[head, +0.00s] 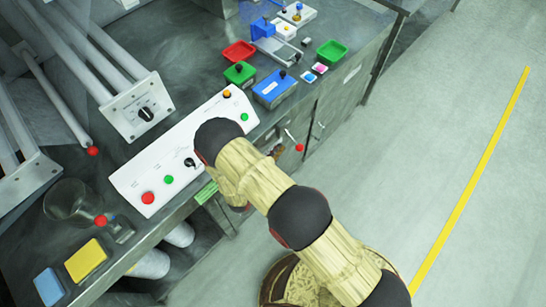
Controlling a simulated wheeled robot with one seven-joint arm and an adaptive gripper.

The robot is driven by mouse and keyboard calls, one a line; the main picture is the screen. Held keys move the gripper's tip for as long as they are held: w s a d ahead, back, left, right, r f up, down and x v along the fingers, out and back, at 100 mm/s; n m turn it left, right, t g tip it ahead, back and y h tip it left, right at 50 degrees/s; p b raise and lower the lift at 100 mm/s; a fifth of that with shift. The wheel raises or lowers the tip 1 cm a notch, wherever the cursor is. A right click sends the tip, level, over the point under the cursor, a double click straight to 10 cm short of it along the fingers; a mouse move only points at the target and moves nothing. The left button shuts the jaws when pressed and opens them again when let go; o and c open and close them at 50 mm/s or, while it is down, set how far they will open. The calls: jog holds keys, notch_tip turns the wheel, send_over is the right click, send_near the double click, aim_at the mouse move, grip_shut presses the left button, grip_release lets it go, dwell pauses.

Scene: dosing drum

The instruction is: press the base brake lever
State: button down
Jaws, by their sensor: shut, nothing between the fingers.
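A thin pale lever with a red ball knob (299,147) stands out from the front of the bench, low down beside a cabinet door. I take it for the base brake lever, but no label on it is readable. My arm reaches in from the lower right and bends over the bench's front edge. My gripper (277,151) shows only as a small dark part behind the arm, just left of the red knob. It is shut and holds nothing. Most of it is hidden by my arm, and I cannot tell whether it touches the lever.
A white control panel (150,172) with buttons and a black knob lies along the bench (190,60). Two more red balls (93,151) (101,221) show at left, by a glass jar (66,203). Trays and a blue box (275,88) stand behind. The floor (440,130) at right is clear.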

aim_at(294, 140)
jog(key=shift+w+d+r+b, duration=0.1)
jog(key=shift+d+r, duration=0.15)
jog(key=shift+d, duration=0.45)
jog(key=shift+w+d+r+b, duration=0.1)
jog(key=shift+d+r, duration=0.15)
jog(key=shift+d, duration=0.4)
jog(key=shift+d+r+b, duration=0.1)
jog(key=shift+d+r, duration=0.15)
jog(key=shift+d, duration=0.45)
jog(key=shift+s+d+r+n+p, duration=0.2)
jog(key=shift+d+r+n+p, duration=0.15)
jog(key=shift+n, duration=0.35)
notch_tip(294, 140, up, 6)
jog(key=s+d+n+g+h+p, duration=0.1)
jog(key=n+g+p, duration=0.1)
jog(key=n+p, duration=0.3)
jog(key=n, duration=0.2)
jog(key=shift+s+d+n+g+h, duration=0.15)
jog(key=shift+d+n+g+h, duration=0.15)
jog(key=shift+n, duration=0.1)
jog(key=shift+r, duration=0.15)
